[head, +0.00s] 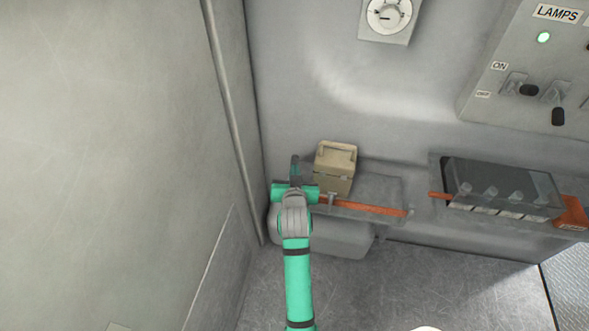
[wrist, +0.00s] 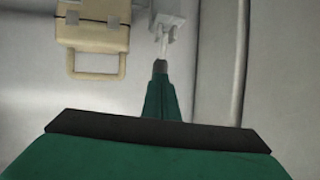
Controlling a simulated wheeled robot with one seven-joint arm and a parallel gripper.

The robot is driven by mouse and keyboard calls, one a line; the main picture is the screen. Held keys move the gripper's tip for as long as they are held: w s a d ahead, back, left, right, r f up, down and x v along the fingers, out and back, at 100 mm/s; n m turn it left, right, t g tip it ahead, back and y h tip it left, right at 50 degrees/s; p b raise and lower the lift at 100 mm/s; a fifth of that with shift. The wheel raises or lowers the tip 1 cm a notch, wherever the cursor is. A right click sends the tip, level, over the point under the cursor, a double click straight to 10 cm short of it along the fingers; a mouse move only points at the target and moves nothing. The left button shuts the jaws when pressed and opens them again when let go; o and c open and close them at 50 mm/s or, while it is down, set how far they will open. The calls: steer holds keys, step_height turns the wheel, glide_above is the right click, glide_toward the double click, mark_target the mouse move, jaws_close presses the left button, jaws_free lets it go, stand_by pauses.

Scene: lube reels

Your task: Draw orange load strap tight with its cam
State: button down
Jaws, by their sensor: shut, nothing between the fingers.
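The orange load strap (head: 365,207) lies along the front of a grey shelf in the head view, running right from beside my wrist. A small grey fitting (head: 331,199) sits on it below a tan box (head: 337,168); I cannot tell for sure that it is the cam. My gripper (head: 295,167) is left of the box, above the strap's left end, which my wrist hides. In the wrist view my gripper (wrist: 160,66) is shut and empty. Its tip is just below a grey bracket with a pale lever (wrist: 163,44); contact is unclear. No strap shows there.
The tan box also shows in the wrist view (wrist: 95,38), left of my fingers. A dark clear-lidded case (head: 505,185) stands on the right. A vertical pipe (head: 232,110) runs up the left wall. A lamp switch panel (head: 530,70) is at upper right. The floor (head: 440,290) is open.

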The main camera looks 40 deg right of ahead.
mark_target(296, 162)
steer(key=shift+w+d+f, duration=0.3)
steer(key=shift+w+d, duration=0.1)
steer(key=shift+w, duration=0.15)
steer(key=shift+w+d+r, duration=0.15)
steer(key=shift+w+d, duration=0.35)
steer(key=shift+d, duration=0.15)
steer(key=shift+s+a+f, duration=0.2)
steer(key=shift+s+a, duration=0.25)
steer(key=shift+a, duration=0.1)
steer(key=shift+s+a+r, duration=0.2)
steer(key=shift+a, duration=0.05)
steer(key=r+v, duration=0.2)
steer(key=v, duration=1.1)
steer(key=shift+w+d+r, duration=0.25)
steer(key=shift+w+d, duration=0.1)
steer(key=shift+d, duration=0.05)
